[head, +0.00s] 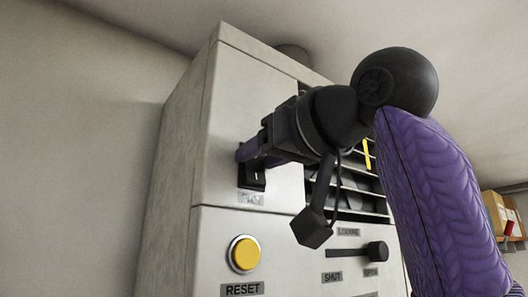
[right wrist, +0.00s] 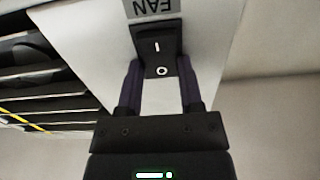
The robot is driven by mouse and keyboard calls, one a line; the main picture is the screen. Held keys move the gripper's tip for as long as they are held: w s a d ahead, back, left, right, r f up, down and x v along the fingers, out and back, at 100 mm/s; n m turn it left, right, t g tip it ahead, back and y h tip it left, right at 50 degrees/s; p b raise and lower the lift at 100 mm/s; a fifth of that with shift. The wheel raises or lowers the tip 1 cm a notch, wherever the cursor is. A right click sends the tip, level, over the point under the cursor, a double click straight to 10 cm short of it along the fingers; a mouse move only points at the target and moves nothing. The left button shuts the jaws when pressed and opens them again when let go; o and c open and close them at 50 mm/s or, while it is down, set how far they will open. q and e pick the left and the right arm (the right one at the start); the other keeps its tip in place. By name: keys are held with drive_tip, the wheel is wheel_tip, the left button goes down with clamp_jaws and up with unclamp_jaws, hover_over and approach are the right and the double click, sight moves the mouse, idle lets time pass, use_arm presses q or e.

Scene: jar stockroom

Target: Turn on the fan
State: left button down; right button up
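The fan switch (right wrist: 157,50) is a black rocker marked "I" and "O", on a pale cabinet panel. In the right wrist view its "FAN" label (right wrist: 150,8) appears upside down, beside the "I" end. In the head view the switch (head: 252,180) is partly hidden by my right gripper (head: 246,154), which is at its upper part. My right gripper (right wrist: 160,82) is open, with its two purple fingers apart, one on each side of the "O" end, and nothing held. I cannot tell whether they touch the rocker or which half is pressed. My left gripper is not in view.
Below on the cabinet (head: 180,150) are a yellow RESET button (head: 244,254) and a black slide handle (head: 376,252) with a "SHUT" label. A dark slatted vent (head: 350,190) is right of the switch, partly behind my arm. Boxes (head: 502,214) stand on a shelf far right.

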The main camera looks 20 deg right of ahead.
clamp_jaws()
drive_tip(key=f+t+y+b, duration=0.1)
drive_tip(key=t+b, duration=0.1)
drive_tip(key=b, duration=0.2)
drive_tip(key=shift+a+f+t+b, duration=0.1)
drive_tip(key=shift+t+b, duration=0.2)
drive_tip(key=shift+s+r+t, duration=0.1)
drive_tip(key=shift+r+t, duration=0.2)
drive_tip(key=o, duration=0.6)
unclamp_jaws()
drive_tip(key=shift+s, duration=0.1)
drive_tip(key=shift+s+f, duration=0.1)
drive_tip(key=shift+s, duration=0.05)
drive_tip(key=b+v, duration=0.5)
drive_tip(key=v, duration=0.4)
drive_tip(key=shift+s+d, duration=0.25)
